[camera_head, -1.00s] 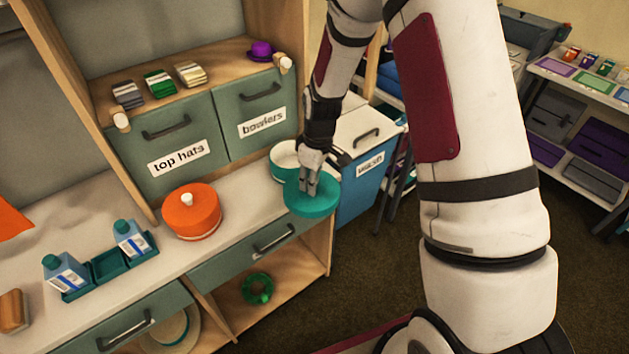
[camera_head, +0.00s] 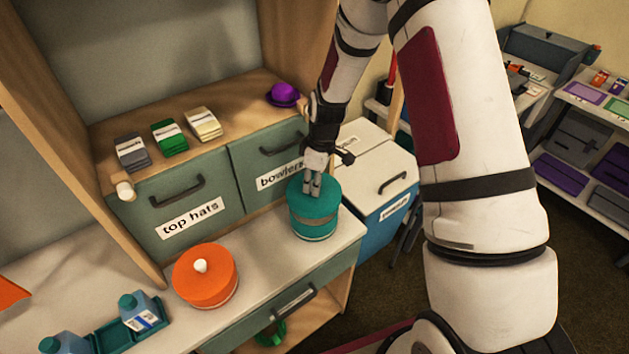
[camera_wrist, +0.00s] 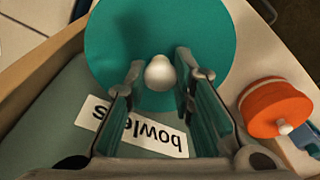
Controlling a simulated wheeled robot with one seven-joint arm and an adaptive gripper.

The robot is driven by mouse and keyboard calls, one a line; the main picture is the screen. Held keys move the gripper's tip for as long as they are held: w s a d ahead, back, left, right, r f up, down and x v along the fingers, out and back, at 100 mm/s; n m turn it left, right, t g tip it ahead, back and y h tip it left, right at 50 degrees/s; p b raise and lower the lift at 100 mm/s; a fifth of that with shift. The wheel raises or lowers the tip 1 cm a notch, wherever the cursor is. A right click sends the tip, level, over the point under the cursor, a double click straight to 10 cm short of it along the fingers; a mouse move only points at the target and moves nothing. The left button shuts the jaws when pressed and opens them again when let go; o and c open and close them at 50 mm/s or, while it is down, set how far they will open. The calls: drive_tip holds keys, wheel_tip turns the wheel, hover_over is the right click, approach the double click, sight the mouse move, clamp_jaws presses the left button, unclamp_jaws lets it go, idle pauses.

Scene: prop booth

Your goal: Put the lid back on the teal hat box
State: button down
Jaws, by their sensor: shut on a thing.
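The teal lid (camera_head: 326,190) is a round disc with a white knob (camera_wrist: 160,73). My gripper (camera_head: 313,186) is shut on that knob, with one finger on each side of it in the wrist view. The teal hat box (camera_head: 314,232) stands on the counter at its right end, directly under the lid. A shaded greyish band of its wall shows between the lid's rim and its teal lower part. The lid looks about level and lined up over the box. I cannot tell whether it touches the box's rim. The lid hides the box's opening.
An orange lidded box (camera_head: 206,276) stands to the left on the counter (camera_head: 262,250). A teal caddy (camera_head: 120,335) with bottles is farther left. The drawer labelled bowlers (camera_head: 268,165) is close behind the lid. A blue bin (camera_head: 378,215) stands at the right.

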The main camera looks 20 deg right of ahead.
wheel_tip(320, 180, down, 6)
drive_tip(key=b, duration=0.1)
idle(0.5)
drive_tip(key=shift+f, duration=0.15)
idle(2.1)
drive_tip(key=c, duration=0.8)
unclamp_jaws()
drive_tip(key=shift+r+p, duration=0.7)
drive_tip(key=shift+r, duration=2.8)
drive_tip(key=shift+c, duration=0.6)
clamp_jaws()
